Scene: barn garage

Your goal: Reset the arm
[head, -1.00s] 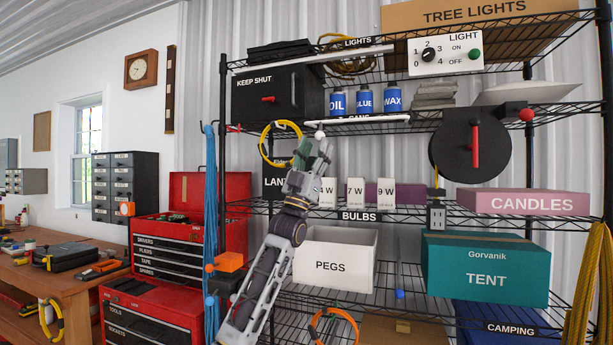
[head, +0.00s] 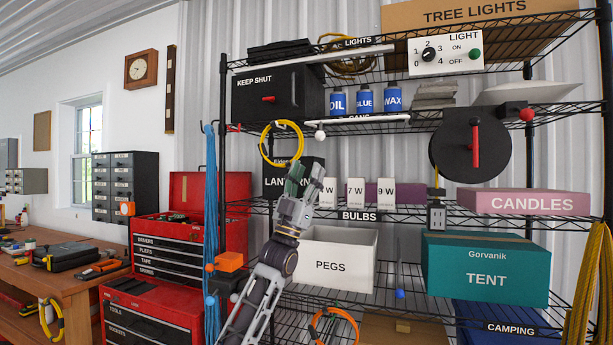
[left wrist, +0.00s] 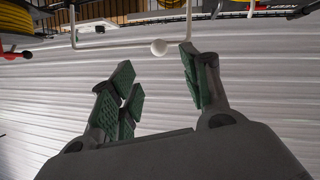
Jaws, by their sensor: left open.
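My left gripper (head: 300,174) is raised in front of the shelf rack, over the bulbs shelf and beside the lantern box (head: 277,182), hiding part of that box. In the left wrist view its green-padded fingers (left wrist: 160,88) are spread apart with nothing between them. My right gripper is not in view.
Bulb boxes (head: 355,192) stand just right of the gripper, and a white PEGS bin (head: 338,267) is below. A yellow cable loop (head: 265,145) hangs above left. Blue straps (head: 211,220) and a red tool chest (head: 165,250) are at the left.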

